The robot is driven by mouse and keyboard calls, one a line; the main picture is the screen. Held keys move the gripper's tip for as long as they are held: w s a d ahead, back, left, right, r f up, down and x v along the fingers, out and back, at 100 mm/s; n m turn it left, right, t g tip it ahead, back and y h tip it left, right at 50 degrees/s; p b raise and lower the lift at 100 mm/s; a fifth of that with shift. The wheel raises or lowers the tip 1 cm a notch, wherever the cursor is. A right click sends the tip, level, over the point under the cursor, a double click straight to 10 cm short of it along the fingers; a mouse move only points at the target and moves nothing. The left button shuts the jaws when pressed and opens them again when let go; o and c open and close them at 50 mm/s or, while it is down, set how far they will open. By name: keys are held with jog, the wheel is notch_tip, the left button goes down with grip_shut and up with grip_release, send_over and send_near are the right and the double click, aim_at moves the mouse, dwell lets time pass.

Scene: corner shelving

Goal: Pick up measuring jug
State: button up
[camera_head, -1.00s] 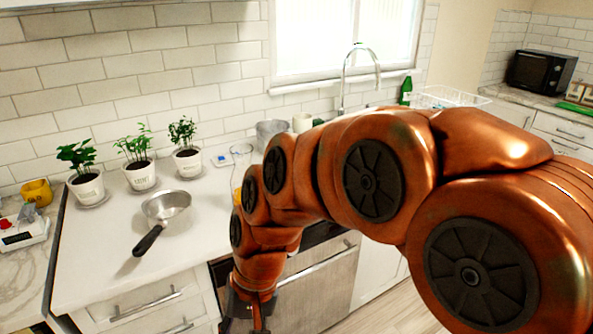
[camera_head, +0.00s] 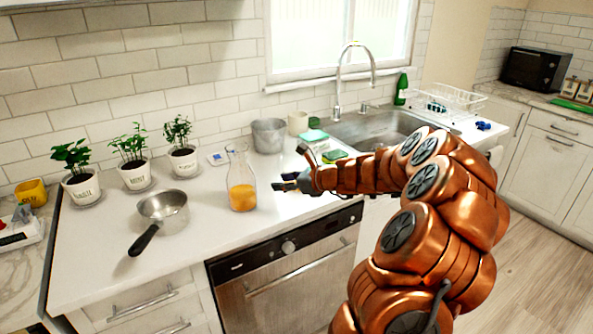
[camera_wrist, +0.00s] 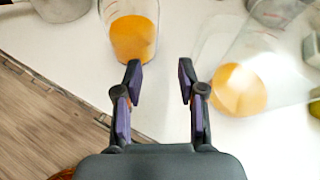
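The measuring jug (camera_head: 242,196) is clear glass with orange liquid in its lower part. It stands upright on the white counter, left of my gripper (camera_head: 288,170). In the wrist view the jug (camera_wrist: 133,38) is ahead of the left fingertip, with red marks on its wall. A paler, slanted glass shape with orange liquid (camera_wrist: 239,90) shows to the right there; the head view shows only one jug, so I cannot tell what it is. My gripper (camera_wrist: 159,74) is open and empty, its two dark fingers apart, above the counter and short of the jug.
A saucepan (camera_head: 163,210) lies left of the jug. A grey metal pot (camera_head: 269,136) and a pale cup (camera_head: 298,122) stand behind. Potted plants (camera_head: 133,172) line the wall. The sink (camera_head: 375,130) is to the right. The counter front edge is close.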

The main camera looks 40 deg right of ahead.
aim_at(279, 180)
jog(key=d+m, duration=0.1)
jog(key=d, duration=0.1)
jog(key=d+f+h, duration=0.1)
jog(key=shift+d+m, duration=0.4)
jog(key=shift+w+d+f+t, duration=0.1)
jog(key=shift+w+f+t, duration=0.05)
jog(key=shift+t, duration=0.15)
jog(key=shift+p+x, duration=0.9)
jog(key=shift+x, duration=2.75)
jog(key=shift+d+f, duration=0.1)
jog(key=shift+f, duration=0.05)
grip_shut()
